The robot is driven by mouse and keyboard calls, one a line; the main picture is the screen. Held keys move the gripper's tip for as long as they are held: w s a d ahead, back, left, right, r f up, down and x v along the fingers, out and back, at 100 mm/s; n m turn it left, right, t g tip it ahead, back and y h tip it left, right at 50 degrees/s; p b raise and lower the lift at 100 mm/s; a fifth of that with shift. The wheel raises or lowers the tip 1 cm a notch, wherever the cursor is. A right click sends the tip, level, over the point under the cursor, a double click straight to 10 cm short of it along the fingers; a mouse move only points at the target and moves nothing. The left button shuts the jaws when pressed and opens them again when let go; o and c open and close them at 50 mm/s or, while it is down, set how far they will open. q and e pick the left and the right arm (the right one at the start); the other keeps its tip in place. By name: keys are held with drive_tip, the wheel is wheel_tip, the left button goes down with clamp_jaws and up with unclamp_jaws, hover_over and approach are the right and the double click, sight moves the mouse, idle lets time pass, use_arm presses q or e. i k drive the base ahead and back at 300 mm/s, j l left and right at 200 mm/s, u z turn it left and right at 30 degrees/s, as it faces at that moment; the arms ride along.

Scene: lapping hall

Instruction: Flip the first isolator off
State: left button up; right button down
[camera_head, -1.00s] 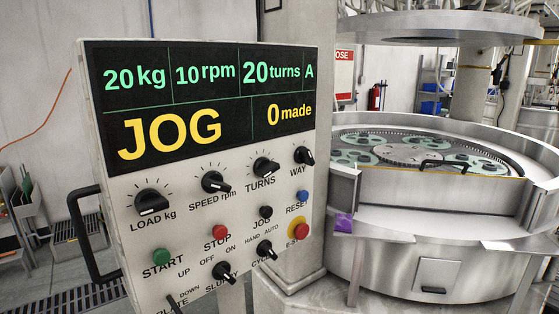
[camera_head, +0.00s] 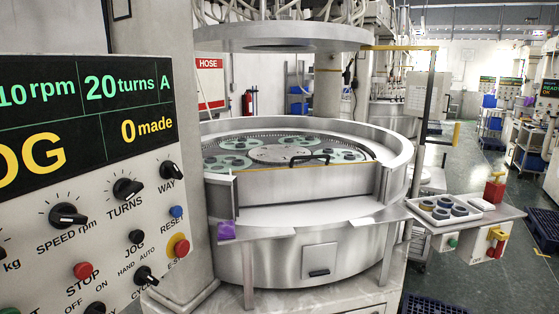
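No switch I can see is labelled as an isolator. A red handle-like part (camera_head: 495,189) stands up at the right end of a side shelf beside the round lapping machine (camera_head: 300,215). Below it, a yellow and red part (camera_head: 497,236) sits on a white box (camera_head: 482,250) under the shelf. Both are small in view, and I cannot tell which is the first isolator or how either is set. Neither of my grippers shows.
The control panel (camera_head: 90,200) with its knobs fills the left side. A white tray (camera_head: 443,211) of dark rings lies on the side shelf (camera_head: 505,213). Blue pallets (camera_head: 432,305) lie on the floor at lower right. An open aisle (camera_head: 475,165) runs back on the right.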

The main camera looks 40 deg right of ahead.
sight(491, 253)
drive_tip(key=z, duration=2.7)
drive_tip(key=i+l, duration=0.2)
drive_tip(key=i, duration=0.3)
drive_tip(key=i+l+z, duration=0.1)
drive_tip(key=i+l, duration=0.15)
drive_tip(key=i, duration=0.2)
drive_tip(key=i+l, duration=0.15)
drive_tip(key=i, duration=0.35)
drive_tip(key=i+l, duration=0.2)
drive_tip(key=i, duration=0.3)
drive_tip(key=z, duration=0.05)
